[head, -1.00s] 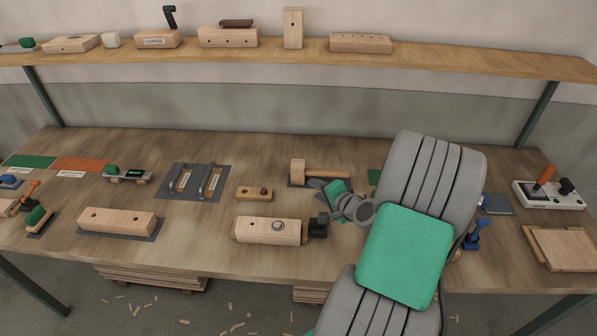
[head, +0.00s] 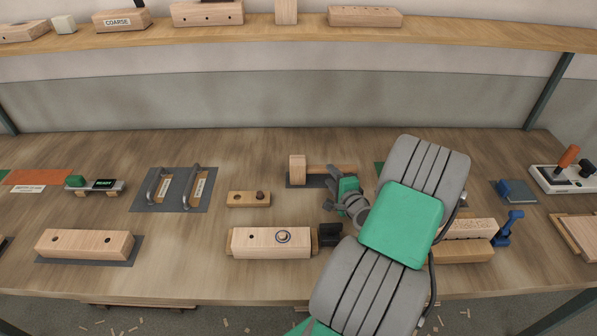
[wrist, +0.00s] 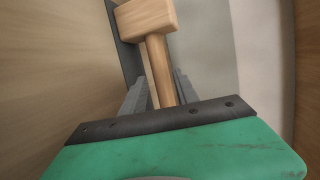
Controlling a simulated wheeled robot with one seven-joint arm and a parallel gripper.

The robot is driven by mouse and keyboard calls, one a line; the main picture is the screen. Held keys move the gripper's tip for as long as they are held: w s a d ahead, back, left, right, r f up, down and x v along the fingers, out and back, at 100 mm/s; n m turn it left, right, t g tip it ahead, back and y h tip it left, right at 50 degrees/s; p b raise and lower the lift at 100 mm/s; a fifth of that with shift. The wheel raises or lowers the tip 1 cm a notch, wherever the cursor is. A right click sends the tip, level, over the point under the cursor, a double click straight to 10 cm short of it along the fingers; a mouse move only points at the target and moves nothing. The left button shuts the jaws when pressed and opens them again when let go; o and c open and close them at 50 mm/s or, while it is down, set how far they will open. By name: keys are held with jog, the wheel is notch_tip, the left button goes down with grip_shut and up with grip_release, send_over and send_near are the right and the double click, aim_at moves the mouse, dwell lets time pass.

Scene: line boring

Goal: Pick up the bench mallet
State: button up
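The bench mallet (head: 298,169) lies on a dark mat on the bench, its pale wooden block head at the left and its handle pointing right. My gripper (head: 331,187) is at the near side of the handle and hides part of it in the head view. In the wrist view the mallet's head (wrist: 146,18) is at the top and its handle runs down between the two grey fingers of my gripper (wrist: 158,88). The fingers are apart, one on each side of the handle. I see no clear grip on it.
A small wooden block (head: 248,199) and a drilled block (head: 270,243) lie left of my arm. Another drilled block (head: 466,229) and a blue clamp (head: 508,228) are to its right. A shelf (head: 270,32) runs above the back.

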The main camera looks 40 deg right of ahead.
aim_at(325, 169)
jog(key=p+x, duration=0.1)
jog(key=x, duration=0.4)
jog(key=shift+w+d+p, duration=0.15)
jog(key=shift+w+p, duration=0.15)
jog(key=shift+w, duration=0.1)
grip_shut()
dwell(0.9)
